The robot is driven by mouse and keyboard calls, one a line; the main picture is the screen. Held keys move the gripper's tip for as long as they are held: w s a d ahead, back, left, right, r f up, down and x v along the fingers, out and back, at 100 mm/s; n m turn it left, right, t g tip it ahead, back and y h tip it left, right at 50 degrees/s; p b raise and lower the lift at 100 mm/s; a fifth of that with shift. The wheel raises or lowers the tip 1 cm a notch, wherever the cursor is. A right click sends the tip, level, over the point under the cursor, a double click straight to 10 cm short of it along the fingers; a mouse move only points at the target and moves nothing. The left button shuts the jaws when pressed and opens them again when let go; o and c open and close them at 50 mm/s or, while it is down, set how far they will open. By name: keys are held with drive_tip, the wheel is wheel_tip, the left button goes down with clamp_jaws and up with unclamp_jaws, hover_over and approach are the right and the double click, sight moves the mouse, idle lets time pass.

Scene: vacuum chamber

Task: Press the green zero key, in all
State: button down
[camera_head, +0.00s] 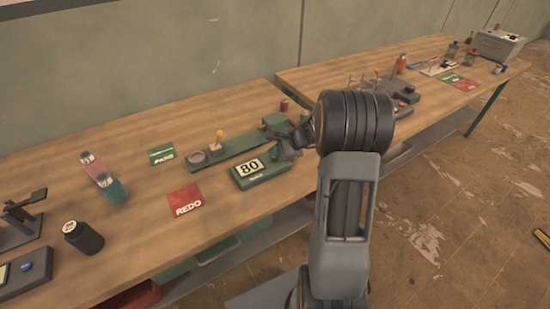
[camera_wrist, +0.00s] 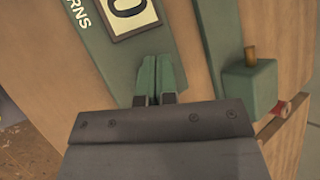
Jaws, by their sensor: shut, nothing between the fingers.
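A green counter box (camera_head: 266,175) sits near the front edge of the left bench and its white display reads 80. In the wrist view the counter (camera_wrist: 105,52) shows at the upper left, with the letters "RNS" and part of its display, a 0. I cannot make out a separate green zero key in either view; it may be hidden by my gripper. My gripper (camera_wrist: 158,78) is shut and empty, its two green-looking fingertips together over the counter's end near the display. In the head view my gripper (camera_head: 288,146) is just right of the counter, partly hidden by my arm.
Behind the counter runs a green rail (camera_head: 232,152) with a yellow-knobbed lever. A green block (camera_wrist: 250,88) with a peg stands right of my fingers, beside a red spool (camera_wrist: 287,117). A red REDO card (camera_head: 185,201) and green card (camera_head: 161,154) lie left.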

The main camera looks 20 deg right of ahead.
sight(275, 158)
drive_tip(key=shift+f+b, duration=0.4)
drive_tip(key=shift+b, duration=0.05)
idle(0.5)
idle(0.4)
drive_tip(key=shift+r+p, duration=0.6)
drive_tip(key=shift+r, duration=0.25)
drive_tip(key=shift+r, duration=0.15)
drive_tip(key=shift+r+p, duration=1.85)
drive_tip(key=shift+r, duration=0.55)
